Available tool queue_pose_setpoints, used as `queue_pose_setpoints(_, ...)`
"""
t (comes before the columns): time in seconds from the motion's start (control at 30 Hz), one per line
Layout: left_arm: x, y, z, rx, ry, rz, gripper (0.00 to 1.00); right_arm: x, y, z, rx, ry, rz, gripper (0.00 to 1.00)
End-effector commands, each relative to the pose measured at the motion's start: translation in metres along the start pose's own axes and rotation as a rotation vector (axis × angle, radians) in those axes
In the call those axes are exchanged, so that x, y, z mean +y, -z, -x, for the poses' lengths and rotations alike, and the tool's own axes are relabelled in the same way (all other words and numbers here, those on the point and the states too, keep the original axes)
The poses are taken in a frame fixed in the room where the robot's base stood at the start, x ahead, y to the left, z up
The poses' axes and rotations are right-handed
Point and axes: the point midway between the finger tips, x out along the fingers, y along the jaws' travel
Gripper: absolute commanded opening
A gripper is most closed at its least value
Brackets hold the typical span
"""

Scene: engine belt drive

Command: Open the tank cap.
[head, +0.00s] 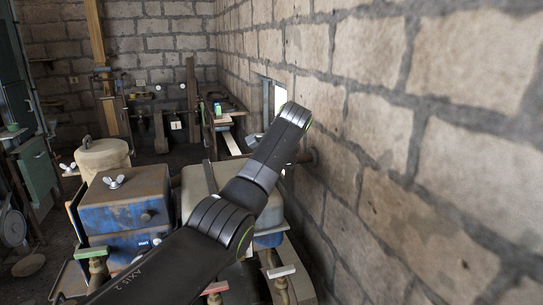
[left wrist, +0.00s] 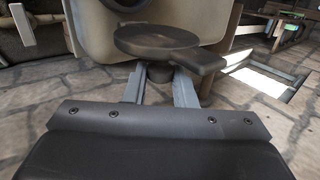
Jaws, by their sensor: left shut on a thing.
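In the left wrist view, the tank cap (left wrist: 156,40) is a dark, round, flat disc with a short stem beneath it and a flat tab (left wrist: 203,60) at its right. My left gripper (left wrist: 160,77) has its two grey fingers around the stem just under the disc, shut on it. The pale tank (left wrist: 92,32) stands behind the cap. In the head view, a pale rounded body, probably the tank (head: 196,183), shows partly behind my left arm. My left arm hides the gripper and cap there. My right gripper is in neither view.
A stone block wall (head: 400,170) runs close along the right of my arm. A blue box (head: 125,205) with a wing nut on top stands left of the tank, with a pale round canister (head: 103,157) behind it. Shelving and a wooden post (head: 98,60) stand farther back.

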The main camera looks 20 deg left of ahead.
Motion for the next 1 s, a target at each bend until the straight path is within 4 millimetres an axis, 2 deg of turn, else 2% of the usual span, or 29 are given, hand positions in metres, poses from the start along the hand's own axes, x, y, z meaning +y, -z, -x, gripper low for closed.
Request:
queue_pose_setpoints(0.2, 0.001, 0.005, 0.000, -0.037, 0.000, -0.031, 0.00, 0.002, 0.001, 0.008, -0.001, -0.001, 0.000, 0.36)
queue_pose_setpoints(0.77, 0.003, 0.005, -0.002, -0.052, -0.001, -0.040, 0.00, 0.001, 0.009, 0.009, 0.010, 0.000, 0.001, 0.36)
queue_pose_setpoints(0.8, 0.003, 0.005, -0.002, -0.052, -0.001, -0.040, 0.28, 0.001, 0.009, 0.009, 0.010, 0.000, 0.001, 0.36)
queue_pose_setpoints(0.93, 0.003, 0.005, -0.002, -0.052, -0.001, -0.040, 0.45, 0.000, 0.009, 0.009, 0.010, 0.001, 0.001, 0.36)
queue_pose_setpoints(1.0, 0.003, 0.005, -0.002, -0.053, -0.001, -0.040, 0.46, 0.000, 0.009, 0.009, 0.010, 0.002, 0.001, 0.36)
